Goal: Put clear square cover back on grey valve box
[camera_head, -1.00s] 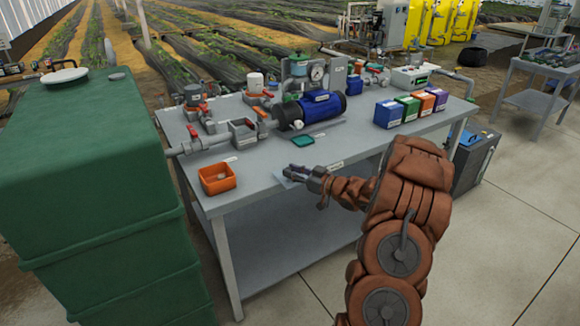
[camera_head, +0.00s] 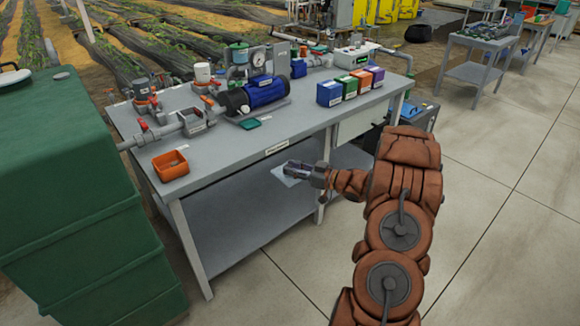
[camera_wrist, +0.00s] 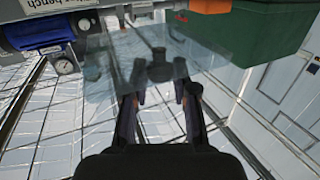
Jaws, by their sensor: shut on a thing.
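My gripper (camera_head: 291,168) is shut on the clear square cover (camera_head: 284,176), a thin see-through sheet held in the air just off the bench's front edge in the head view. In the wrist view the cover (camera_wrist: 120,62) spreads out beyond the fingertips of my gripper (camera_wrist: 158,98), and things behind it show through. The grey valve box (camera_head: 196,122) appears to be the open-topped grey box in the pipe line on the bench, left of the blue pump. My gripper is apart from it, to its lower right.
The grey bench (camera_head: 225,150) carries an orange tray (camera_head: 171,165), a small green piece (camera_head: 251,124), the blue pump (camera_head: 258,93) and several coloured boxes (camera_head: 349,87). A large green tank (camera_head: 75,190) stands at left.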

